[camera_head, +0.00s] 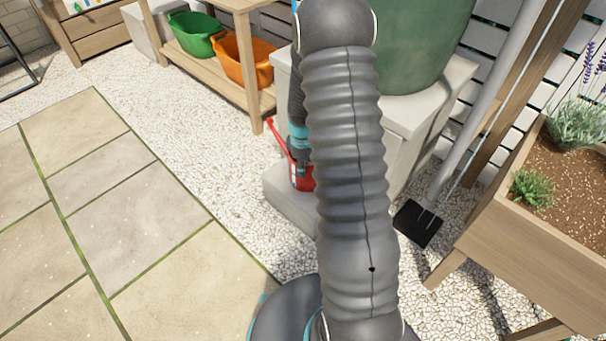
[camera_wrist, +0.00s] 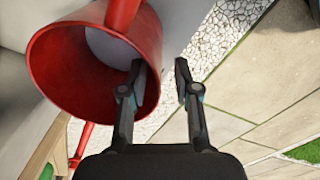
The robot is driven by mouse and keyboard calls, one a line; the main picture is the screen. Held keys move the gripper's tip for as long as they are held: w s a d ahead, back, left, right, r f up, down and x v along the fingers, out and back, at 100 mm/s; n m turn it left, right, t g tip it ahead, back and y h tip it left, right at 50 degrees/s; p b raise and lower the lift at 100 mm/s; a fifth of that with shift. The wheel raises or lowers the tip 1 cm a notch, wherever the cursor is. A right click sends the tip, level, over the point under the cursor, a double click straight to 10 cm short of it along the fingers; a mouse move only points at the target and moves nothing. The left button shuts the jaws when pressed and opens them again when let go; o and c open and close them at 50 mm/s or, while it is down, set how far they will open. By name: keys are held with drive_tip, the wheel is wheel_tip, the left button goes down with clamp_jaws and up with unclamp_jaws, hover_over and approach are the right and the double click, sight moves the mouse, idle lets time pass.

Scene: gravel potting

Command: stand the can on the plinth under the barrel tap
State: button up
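The red can (camera_head: 303,179) appears to stand on the low grey plinth (camera_head: 290,208), its thin spout (camera_head: 277,134) reaching up to the left. My gripper (camera_head: 299,158) is just above the can, partly hidden by my arm. In the wrist view the can (camera_wrist: 65,75) fills the upper left, its round mouth facing the camera. There my gripper (camera_wrist: 161,70) has its fingers apart with nothing clamped between them. The left finger overlaps the can's rim; I cannot tell whether it touches. The green barrel (camera_head: 425,45) stands on a taller block; its tap is not visible.
A wooden shelf (camera_head: 210,68) with green (camera_head: 195,36) and orange tubs (camera_head: 243,60) stands behind. A black-bladed tool (camera_head: 418,222) and a wooden planter (camera_head: 545,240) are at the right. Gravel and paving (camera_head: 145,215) at the left are clear.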

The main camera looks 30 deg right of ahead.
drive_tip(key=s+a+r+m+t, duration=0.1)
drive_tip(key=s+a+r+m, duration=0.15)
drive_tip(key=r, duration=0.65)
drive_tip(key=s+a+r+m+t, duration=0.1)
drive_tip(key=s+a+r, duration=0.2)
drive_tip(key=r, duration=0.5)
drive_tip(key=s+a+r+m+t, duration=0.1)
drive_tip(key=s+a+r, duration=0.2)
drive_tip(key=r, duration=0.6)
drive_tip(key=s+a+r+m+t, duration=0.1)
drive_tip(key=s+a+r+m, duration=0.1)
drive_tip(key=s, duration=0.6)
drive_tip(key=s+a+r+m+t, duration=0.1)
drive_tip(key=s+a+r+m, duration=0.2)
drive_tip(key=s+r, duration=0.3)
drive_tip(key=s+a, duration=0.1)
drive_tip(key=s, duration=0.2)
drive_tip(key=shift+p, duration=0.3)
